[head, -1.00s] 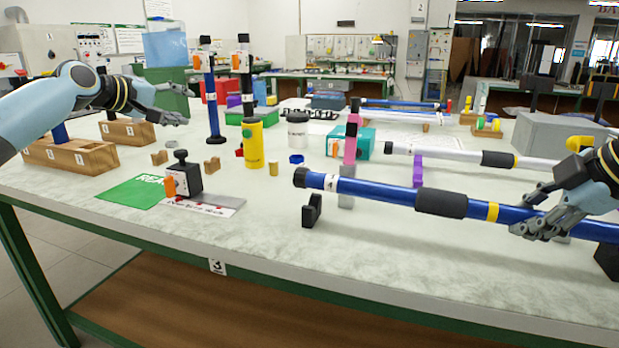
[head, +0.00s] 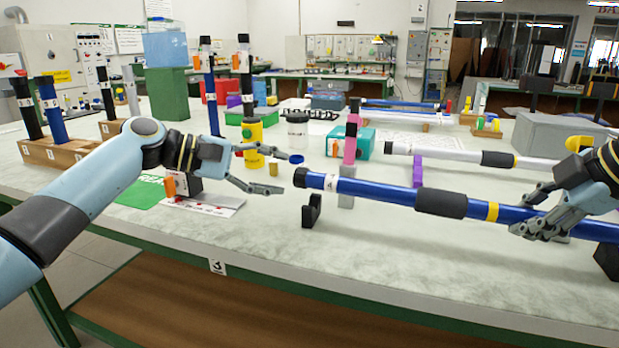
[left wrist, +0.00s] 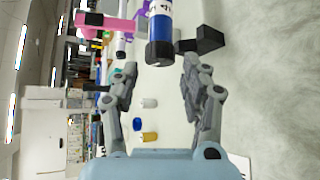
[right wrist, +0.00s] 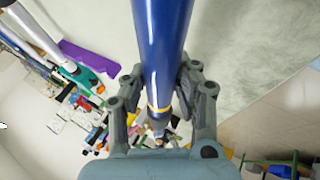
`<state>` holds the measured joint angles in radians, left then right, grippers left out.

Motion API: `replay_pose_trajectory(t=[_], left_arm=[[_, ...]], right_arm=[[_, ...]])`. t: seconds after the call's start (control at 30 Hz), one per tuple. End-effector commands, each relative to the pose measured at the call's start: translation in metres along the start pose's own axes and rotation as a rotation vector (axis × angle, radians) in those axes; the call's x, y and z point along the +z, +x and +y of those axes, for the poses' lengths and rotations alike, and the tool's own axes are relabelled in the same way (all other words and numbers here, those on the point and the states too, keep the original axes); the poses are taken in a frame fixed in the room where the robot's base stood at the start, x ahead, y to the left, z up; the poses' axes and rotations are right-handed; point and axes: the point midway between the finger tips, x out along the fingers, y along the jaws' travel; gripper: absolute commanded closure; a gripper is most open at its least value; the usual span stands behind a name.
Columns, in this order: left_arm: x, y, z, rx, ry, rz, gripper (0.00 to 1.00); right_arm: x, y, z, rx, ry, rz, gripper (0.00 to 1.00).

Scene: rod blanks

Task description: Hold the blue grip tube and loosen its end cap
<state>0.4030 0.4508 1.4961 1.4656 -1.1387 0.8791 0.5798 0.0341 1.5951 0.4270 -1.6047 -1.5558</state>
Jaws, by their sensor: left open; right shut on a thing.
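The blue grip tube (head: 375,190) lies roughly level across the right of the bench in the head view, with a black sleeve and a yellow band. Its black end cap (head: 300,178) is at its left end; the cap also shows in the left wrist view (left wrist: 159,53). My left gripper (head: 283,172) is open and empty, just left of the cap, apart from it. In the left wrist view the gripper's fingers (left wrist: 158,75) are spread with the cap ahead between them. My right gripper (head: 530,208) is shut on the tube right of the yellow band; the right wrist view shows its fingers (right wrist: 160,88) on both sides.
A black rest (head: 312,211) stands below the cap end. A pink post (head: 350,150) stands behind the tube. A white tube (head: 440,152) lies further back. A yellow bottle (head: 253,143) and a blue ring (head: 296,158) are behind my left gripper. The bench front is clear.

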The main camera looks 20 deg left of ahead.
Motion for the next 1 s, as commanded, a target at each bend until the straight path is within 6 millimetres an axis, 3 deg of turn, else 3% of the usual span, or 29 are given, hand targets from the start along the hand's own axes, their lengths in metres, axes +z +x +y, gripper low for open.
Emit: replay_pose_trajectory(t=[0.1,0.3,0.7,1.0], left_arm=[[0.000,0.026,0.001,0.003,-0.002,-0.002,0.54],[-0.001,0.052,0.001,0.001,0.000,0.001,0.54],[-0.001,0.060,0.000,-0.001,0.002,0.002,0.56],[-0.001,0.060,0.000,-0.001,0.002,0.002,0.95]], right_arm=[[0.000,0.000,0.000,0.001,0.000,0.000,1.00],[0.000,0.000,0.000,0.001,0.000,0.000,1.00],[0.000,0.000,0.000,0.001,0.000,0.000,1.00],[0.000,0.000,0.000,0.001,0.000,0.000,1.00]])
